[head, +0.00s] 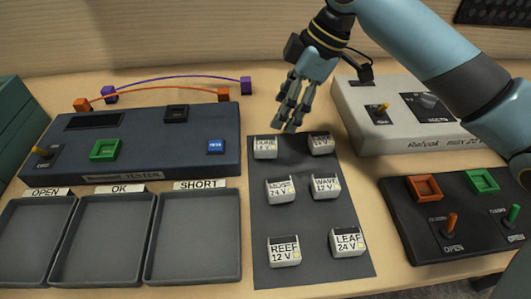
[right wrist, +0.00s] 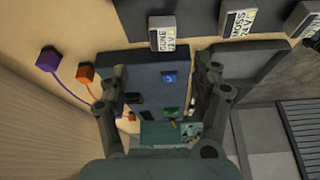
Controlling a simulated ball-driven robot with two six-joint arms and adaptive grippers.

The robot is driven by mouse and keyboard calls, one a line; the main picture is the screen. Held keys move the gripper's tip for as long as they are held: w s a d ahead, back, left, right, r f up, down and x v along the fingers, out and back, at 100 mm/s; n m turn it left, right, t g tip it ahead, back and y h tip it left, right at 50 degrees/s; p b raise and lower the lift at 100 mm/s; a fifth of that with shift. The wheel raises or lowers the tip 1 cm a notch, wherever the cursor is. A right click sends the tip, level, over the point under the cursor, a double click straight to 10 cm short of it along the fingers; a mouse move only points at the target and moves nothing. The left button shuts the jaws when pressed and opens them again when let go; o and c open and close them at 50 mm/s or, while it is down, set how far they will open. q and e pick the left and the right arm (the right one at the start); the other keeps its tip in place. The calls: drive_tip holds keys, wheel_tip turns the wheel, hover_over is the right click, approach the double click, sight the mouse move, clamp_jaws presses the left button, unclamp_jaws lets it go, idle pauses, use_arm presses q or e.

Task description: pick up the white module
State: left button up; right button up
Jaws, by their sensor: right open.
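Several white modules stand on the dark mat (head: 304,217) in two columns. They are a far left one (head: 265,148), a far right one (head: 321,144), MOSS 24V (head: 281,190), WAVE 12V (head: 326,186), REEF 12V (head: 284,252) and LEAF 24V (head: 347,242). In the right wrist view the far left module (right wrist: 166,34) reads DUNE, with MOSS (right wrist: 237,22) to its right. My right gripper (head: 286,124) is open and empty, just above and behind the far left module, apart from it. My left gripper is not in view.
A dark tester (head: 130,150) with green and blue parts stands left, with trays labelled OPEN (head: 35,238), OK (head: 115,238) and SHORT (head: 195,235) before it. Purple and orange leads arch behind it. A light grey supply box (head: 395,135) and a dark switch panel (head: 440,215) stand right.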

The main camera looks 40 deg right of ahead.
sight(268, 142)
drive_tip(key=x, duration=0.5)
drive_tip(key=shift+a+f, duration=0.1)
drive_tip(key=shift+f, duration=0.3)
drive_tip(key=shift+s+p+x, duration=0.15)
drive_tip(key=shift+p+x, duration=0.1)
drive_tip(key=shift+x, duration=1.15)
drive_tip(key=shift+s+p+x, duration=0.1)
drive_tip(key=shift+p+x, duration=0.15)
drive_tip(key=shift+x, duration=1.1)
drive_tip(key=shift+f, duration=0.1)
drive_tip(key=c, duration=1.3)
